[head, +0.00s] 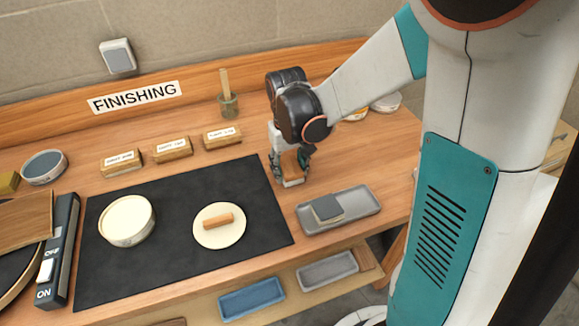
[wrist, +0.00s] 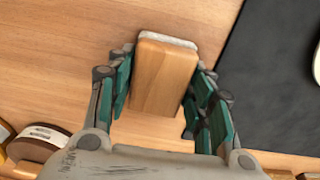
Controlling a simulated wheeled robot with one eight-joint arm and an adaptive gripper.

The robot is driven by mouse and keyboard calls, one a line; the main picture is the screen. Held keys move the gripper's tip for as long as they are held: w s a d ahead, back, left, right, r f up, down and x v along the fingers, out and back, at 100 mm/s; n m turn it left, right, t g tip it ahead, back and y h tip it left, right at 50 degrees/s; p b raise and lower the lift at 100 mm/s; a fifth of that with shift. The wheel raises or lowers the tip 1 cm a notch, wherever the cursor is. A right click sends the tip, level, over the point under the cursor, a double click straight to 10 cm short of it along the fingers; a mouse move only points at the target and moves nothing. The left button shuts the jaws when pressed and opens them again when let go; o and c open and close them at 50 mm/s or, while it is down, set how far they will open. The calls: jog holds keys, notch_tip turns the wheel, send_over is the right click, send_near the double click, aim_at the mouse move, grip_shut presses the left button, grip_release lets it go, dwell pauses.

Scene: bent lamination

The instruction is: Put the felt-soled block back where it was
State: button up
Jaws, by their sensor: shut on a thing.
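The felt-soled block (wrist: 163,75) is a pale wooden block with a whitish felt layer along one edge. In the wrist view it sits between the two teal-padded fingers of my gripper (wrist: 161,97), which is shut on its sides. In the head view my gripper (head: 290,163) points down at the bench, just right of the dark mat, with the block (head: 292,174) low between its fingers. Whether the block touches the bench or hangs just above it, I cannot tell. The fingers hide part of the block in the head view.
A grey tray (head: 362,210) with a grey-topped block (head: 327,208) lies in front of my gripper. The dark mat (head: 180,270) carries a round cream box (head: 127,221) and a cream disc (head: 219,236) with a wooden piece. Labelled blocks (head: 172,149) and a brush jar (head: 228,104) stand behind.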

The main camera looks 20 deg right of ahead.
aim_at(289, 166)
jog(key=o, duration=1)
jog(key=shift+f, duration=0.1)
notch_tip(289, 166, up, 12)
jog(key=r+p, duration=0.1)
jog(key=p, duration=0.4)
jog(key=shift+s+r+t+b, duration=0.1)
jog(key=shift+s+r+t, duration=1)
jog(key=shift+s, duration=1.4)
jog(key=shift+s+r+t+b, duration=0.1)
jog(key=shift+s+r+t, duration=1)
jog(key=shift+s, duration=1.35)
jog(key=shift+s+r+t+b, duration=0.1)
jog(key=shift+s+r+t, duration=1)
jog(key=shift+s, duration=1.4)
jog(key=shift+f, duration=0.2)
